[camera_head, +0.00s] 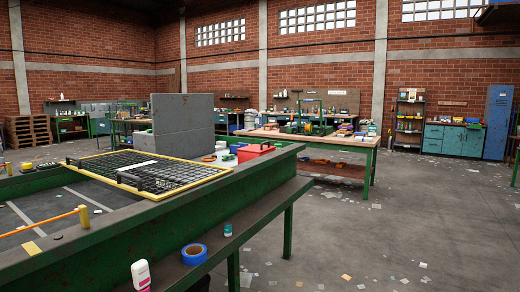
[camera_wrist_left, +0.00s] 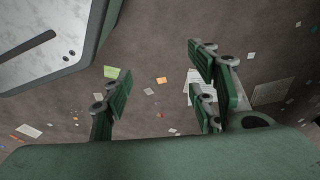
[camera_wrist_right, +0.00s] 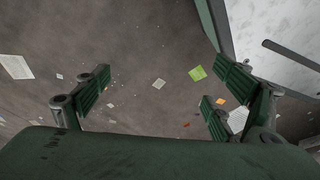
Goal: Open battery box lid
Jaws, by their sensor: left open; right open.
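A small red box (camera_head: 255,151) stands behind the far end of the green-framed sorting belt in the head view. It is the only thing there that looks like a battery box; its lid is too small to make out clearly. My right gripper (camera_wrist_right: 160,88) is open and empty in the right wrist view, also over floor. Neither gripper shows in the head view, and both are away from the red box.
The green belt frame (camera_head: 130,236) fills the lower left, with a yellow-edged wire grid (camera_head: 186,188) on it. Blue tape (camera_head: 194,254) and a white bottle (camera_head: 141,275) sit on its front ledge. A grey panel (camera_head: 182,127) stands behind. Floor (camera_head: 420,215) at right is mostly clear.

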